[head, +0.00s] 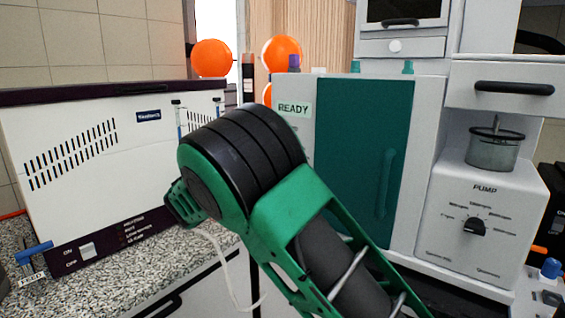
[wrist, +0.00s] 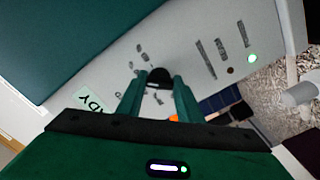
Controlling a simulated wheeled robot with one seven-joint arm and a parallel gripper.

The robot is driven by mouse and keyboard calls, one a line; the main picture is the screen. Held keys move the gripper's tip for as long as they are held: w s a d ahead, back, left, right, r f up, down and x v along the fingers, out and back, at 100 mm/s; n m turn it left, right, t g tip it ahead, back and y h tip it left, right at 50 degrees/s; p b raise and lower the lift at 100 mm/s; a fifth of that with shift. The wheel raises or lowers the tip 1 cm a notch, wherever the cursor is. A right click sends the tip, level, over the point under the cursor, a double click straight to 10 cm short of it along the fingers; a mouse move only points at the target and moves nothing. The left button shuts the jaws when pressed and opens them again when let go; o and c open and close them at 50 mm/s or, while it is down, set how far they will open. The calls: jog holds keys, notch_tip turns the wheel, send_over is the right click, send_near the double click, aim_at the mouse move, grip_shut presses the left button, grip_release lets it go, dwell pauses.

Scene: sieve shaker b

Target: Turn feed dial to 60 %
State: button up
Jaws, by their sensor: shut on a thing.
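The feed dial (wrist: 160,75) is a small dark knob on the pale panel of the machine, with printed marks around it, in the wrist view. My gripper (wrist: 158,86) has its two green fingers on either side of the knob and is shut on it. The dial's pointer and scale figures are too small or covered to read. The machine's READY display (head: 293,109) shows in the head view, and also at a slant in the wrist view (wrist: 91,104).
The machine has a teal door (head: 362,165). A pump unit (head: 485,215) with its own black knob stands to the right. A white device (head: 75,130) with slotted vents stands on the speckled counter at left. A green light (wrist: 252,58) glows on the panel.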

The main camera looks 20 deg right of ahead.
jog(key=shift+a+f, duration=0.2)
jog(key=shift+f, duration=0.15)
jog(key=o, duration=1.1)
jog(key=shift+r+m, duration=0.1)
jog(key=shift+m, duration=0.2)
jog(key=shift+d, duration=0.1)
jog(key=v, duration=1)
jog(key=shift+s+a, duration=0.1)
jog(key=shift+a, duration=0.3)
